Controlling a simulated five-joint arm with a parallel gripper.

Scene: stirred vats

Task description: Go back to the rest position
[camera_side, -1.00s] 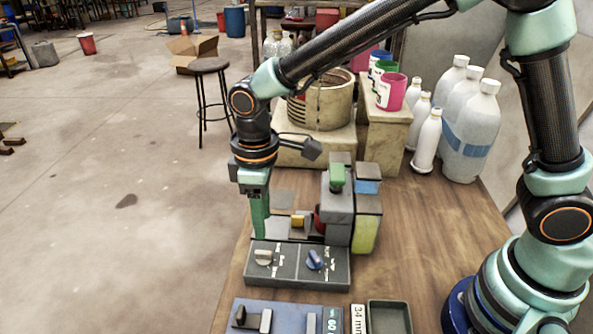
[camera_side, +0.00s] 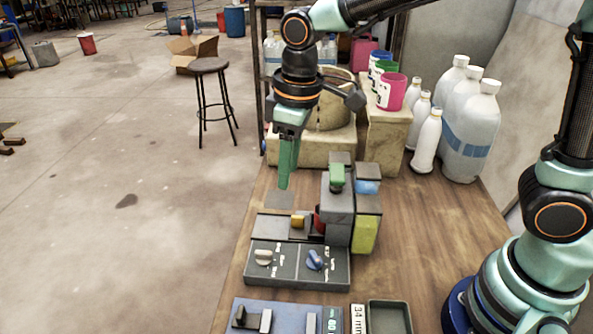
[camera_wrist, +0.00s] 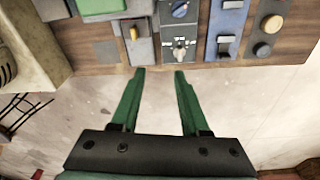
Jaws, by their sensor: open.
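My gripper (camera_side: 285,170) has green fingers pointing down in the side view, in the air above the table's left edge, behind the dark control panel (camera_side: 335,272). In the wrist view my gripper (camera_wrist: 160,72) shows two green fingers spread apart with nothing between them. The panel carries a white knob (camera_side: 263,257) and a blue knob (camera_side: 315,260). Behind it stands a grey block unit (camera_side: 338,210) with a green top, and a yellow piece (camera_side: 297,221) sits low beside it. My gripper touches none of these.
A large ribbed vat (camera_side: 335,115) stands on a pale block behind my gripper. White bottles (camera_side: 472,130) and coloured cups (camera_side: 391,92) stand at the back right. A dark tray (camera_side: 388,318) lies at the front. The floor left of the wooden table (camera_side: 420,240) is open, with a stool (camera_side: 209,68) farther off.

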